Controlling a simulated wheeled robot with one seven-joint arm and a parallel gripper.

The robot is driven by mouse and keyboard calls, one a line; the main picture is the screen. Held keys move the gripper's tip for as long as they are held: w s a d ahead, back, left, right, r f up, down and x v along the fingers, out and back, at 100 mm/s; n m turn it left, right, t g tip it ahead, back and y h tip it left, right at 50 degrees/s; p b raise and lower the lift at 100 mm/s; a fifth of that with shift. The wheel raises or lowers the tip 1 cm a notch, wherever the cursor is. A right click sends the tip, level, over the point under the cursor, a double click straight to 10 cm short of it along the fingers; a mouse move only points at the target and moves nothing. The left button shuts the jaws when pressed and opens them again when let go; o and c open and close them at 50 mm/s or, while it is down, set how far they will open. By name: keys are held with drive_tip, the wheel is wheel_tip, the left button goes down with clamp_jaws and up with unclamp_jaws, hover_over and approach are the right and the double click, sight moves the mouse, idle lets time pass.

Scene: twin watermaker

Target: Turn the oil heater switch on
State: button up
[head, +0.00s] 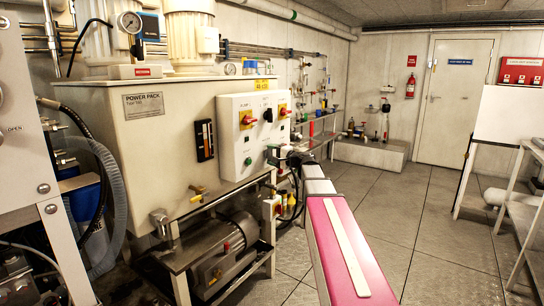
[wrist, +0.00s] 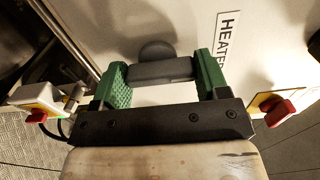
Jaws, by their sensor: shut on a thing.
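The oil heater switch (wrist: 160,70) is a dark grey bar with a round base behind it, on a pale panel. In the wrist view the bar lies crosswise between the two green fingers of my gripper (wrist: 160,80), which are shut on its ends. A label reading HEATER (wrist: 228,40) is on the panel beside it. In the head view my gripper (head: 277,157) is at the lower right of the white control box (head: 232,140) and hides the switch there.
In the wrist view red switches flank my gripper at left (wrist: 48,93) and right (wrist: 280,115). Open floor (head: 400,215) lies to the right.

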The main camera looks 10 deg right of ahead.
idle(0.4)
drive_tip(key=o, duration=0.9)
drive_tip(key=shift+o, duration=0.2)
drive_tip(key=shift+s+d, duration=0.1)
drive_tip(key=v, duration=1)
drive_tip(key=shift+s+d, duration=0.2)
drive_tip(key=s+a+f+n+g+h, duration=0.2)
drive_tip(key=s+a+f+g, duration=0.15)
drive_tip(key=f, duration=0.45)
drive_tip(key=s+a+f+n+g+h, duration=0.1)
drive_tip(key=s+a+f+g, duration=0.2)
drive_tip(key=f, duration=0.5)
drive_tip(key=s+a+f+n+g+h, duration=0.1)
drive_tip(key=s+a+f+n+h, duration=0.15)
drive_tip(key=s+f, duration=0.4)
drive_tip(key=s+d+f+n+g+h, duration=0.1)
drive_tip(key=s+f+n+g+h, duration=0.2)
drive_tip(key=s+f, duration=0.9)
wheel_tip(320, 180, down, 3)
drive_tip(key=g+h, duration=0.2)
drive_tip(key=h, duration=0.2)
drive_tip(key=shift+d, duration=0.2)
